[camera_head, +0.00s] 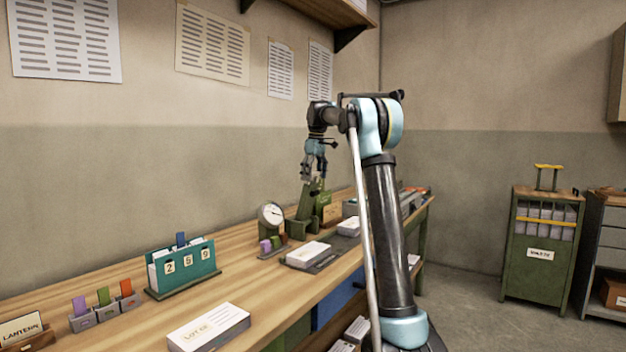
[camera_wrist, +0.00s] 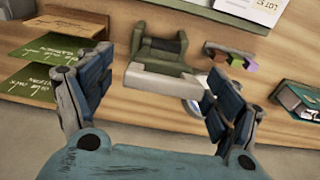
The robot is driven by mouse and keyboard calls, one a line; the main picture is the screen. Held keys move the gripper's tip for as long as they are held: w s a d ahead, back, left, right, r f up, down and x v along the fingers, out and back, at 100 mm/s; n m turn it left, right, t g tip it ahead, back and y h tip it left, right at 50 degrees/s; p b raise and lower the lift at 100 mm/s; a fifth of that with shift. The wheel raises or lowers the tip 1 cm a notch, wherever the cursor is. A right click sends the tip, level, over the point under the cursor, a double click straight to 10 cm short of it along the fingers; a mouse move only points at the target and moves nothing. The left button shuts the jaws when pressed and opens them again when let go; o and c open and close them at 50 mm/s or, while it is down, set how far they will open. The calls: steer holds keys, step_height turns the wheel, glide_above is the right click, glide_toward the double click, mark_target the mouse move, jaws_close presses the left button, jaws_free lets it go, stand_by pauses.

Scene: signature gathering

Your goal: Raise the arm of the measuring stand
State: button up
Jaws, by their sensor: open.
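The measuring stand (camera_head: 302,214) is a green piece on the bench, directly below my gripper (camera_head: 311,178). A green part of it slants up to the fingers. In the wrist view, the stand (camera_wrist: 157,50) shows a dark green body with a pale grey-green bar (camera_wrist: 165,80) across its near side. My gripper (camera_wrist: 160,88) is open, with one dark finger pad on each side of the bar. I see a gap at the left pad; at the right pad I cannot tell whether it touches. A round white dial (camera_head: 271,214) stands just left of the stand.
A teal card holder (camera_head: 182,268) and small coloured-tab holders (camera_head: 104,307) stand along the wooden bench (camera_head: 140,329). White card stacks (camera_head: 306,254) lie near its front edge. Green cards (camera_wrist: 40,70) lie beside the stand. A green cabinet (camera_head: 540,240) stands at the right.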

steer(key=shift+r, duration=0.1)
step_height(320, 180, up, 12)
steer(key=shift+s+d+f, duration=0.2)
steer(key=shift+d, duration=0.1)
stand_by(0.3)
steer(key=shift+s, duration=0.1)
